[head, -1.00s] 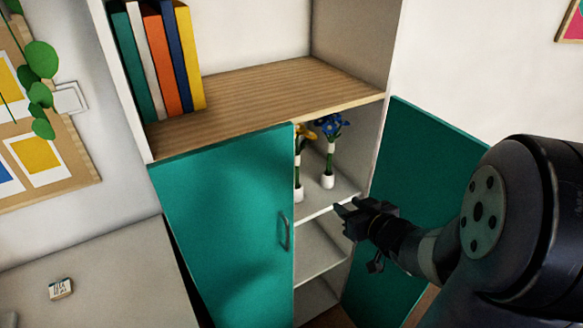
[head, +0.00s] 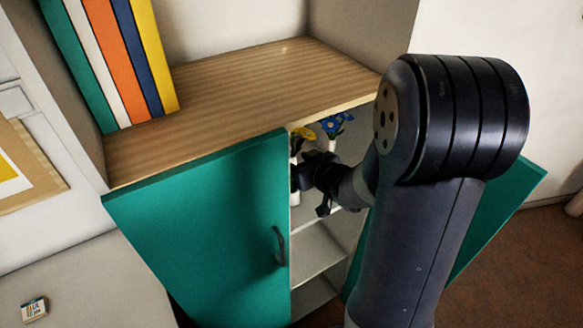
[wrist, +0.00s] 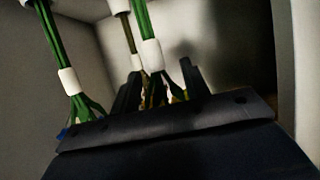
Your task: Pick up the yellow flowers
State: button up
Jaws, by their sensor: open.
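The yellow flowers (head: 302,133) stand in the open cabinet, partly behind the teal left door's edge, with their lower part hidden by my gripper (head: 297,174). The blue flowers (head: 334,124) stand just right of them, their vase hidden by my arm. In the wrist view the plants appear upside down. Green stems with a white band (wrist: 151,55) run down between the two dark fingers of my gripper (wrist: 160,82), with yellow bits (wrist: 177,96) beyond. Another banded bunch (wrist: 68,82), with some blue near its end, lies left of the fingers. My gripper is open; contact cannot be told.
The teal left door (head: 200,225) stands close beside my gripper. The wooden shelf (head: 235,95) lies above it, with several upright books (head: 115,65). A lower shelf (head: 318,250) is bare. The teal right door (head: 500,215) is open behind my arm.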

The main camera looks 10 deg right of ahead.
aim_at(295, 159)
jog(key=shift+p+x, duration=0.35)
jog(key=shift+x, duration=1.9)
jog(key=shift+d+f, duration=0.15)
jog(key=shift+d, duration=0.05)
jog(key=shift+c, duration=0.4)
grip_shut()
